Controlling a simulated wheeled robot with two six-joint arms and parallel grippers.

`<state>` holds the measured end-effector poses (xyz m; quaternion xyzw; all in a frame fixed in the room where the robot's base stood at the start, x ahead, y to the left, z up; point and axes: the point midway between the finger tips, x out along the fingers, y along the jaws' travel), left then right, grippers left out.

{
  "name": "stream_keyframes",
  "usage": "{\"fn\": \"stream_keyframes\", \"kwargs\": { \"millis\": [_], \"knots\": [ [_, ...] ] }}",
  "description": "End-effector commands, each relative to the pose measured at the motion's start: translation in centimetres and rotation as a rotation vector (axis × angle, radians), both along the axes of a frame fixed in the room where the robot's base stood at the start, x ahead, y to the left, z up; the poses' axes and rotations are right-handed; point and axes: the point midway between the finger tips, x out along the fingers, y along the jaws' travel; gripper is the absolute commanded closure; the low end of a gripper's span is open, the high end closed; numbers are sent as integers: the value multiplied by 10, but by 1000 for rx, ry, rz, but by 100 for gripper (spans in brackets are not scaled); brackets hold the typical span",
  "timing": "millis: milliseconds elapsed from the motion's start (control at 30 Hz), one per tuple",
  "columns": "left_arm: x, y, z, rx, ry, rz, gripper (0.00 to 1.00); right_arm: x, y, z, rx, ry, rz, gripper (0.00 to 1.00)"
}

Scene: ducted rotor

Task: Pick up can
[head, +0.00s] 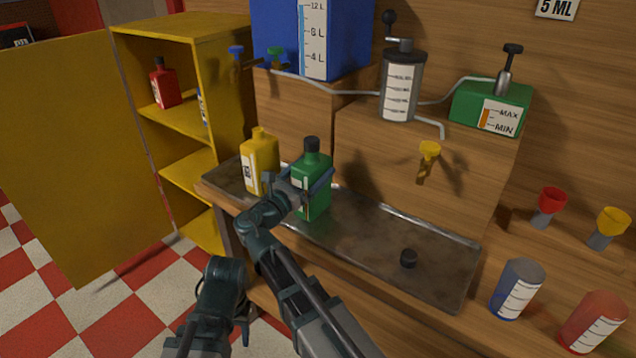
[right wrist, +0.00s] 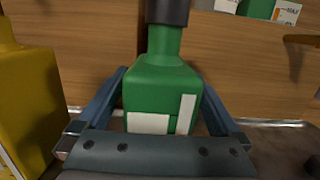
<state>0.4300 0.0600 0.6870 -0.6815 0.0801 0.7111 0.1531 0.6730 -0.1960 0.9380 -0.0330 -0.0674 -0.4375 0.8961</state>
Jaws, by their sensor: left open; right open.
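A green can (head: 313,197) with a black cap and white label stands upright on the metal tray (head: 400,238). My right gripper (head: 311,181) is open, with its fingers on either side of the green can. In the right wrist view, the green can (right wrist: 163,92) is between the two spread fingers, with slight gaps at the upper sides; contact lower down is hidden. A yellow can (head: 262,165) stands just left of it, and a red can (head: 163,86) stands on a cabinet shelf. My left gripper (head: 241,312) is low at the front, away from the cans, open.
A yellow cabinet (head: 190,127) stands at the left with its door (head: 75,150) open. A wooden block (head: 400,165) rises behind. Blue (head: 517,287) and red (head: 592,322) cups stand at the right.

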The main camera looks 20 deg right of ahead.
Motion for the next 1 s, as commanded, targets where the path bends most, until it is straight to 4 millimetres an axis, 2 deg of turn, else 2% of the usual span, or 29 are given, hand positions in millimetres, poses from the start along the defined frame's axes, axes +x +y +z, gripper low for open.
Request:
{"fn": "stream_keyframes", "kwargs": {
  "millis": [67,600,1000],
  "knots": [
    [0,0,0,0,0,0,50,0,0,0,0,0,0,4],
    [0,0,0,0,0,0,50,0,0,0,0,0,0,100],
    [0,0,1,0,0,0,50,0,0,1,-3,-1,0,100]
  ]
}}
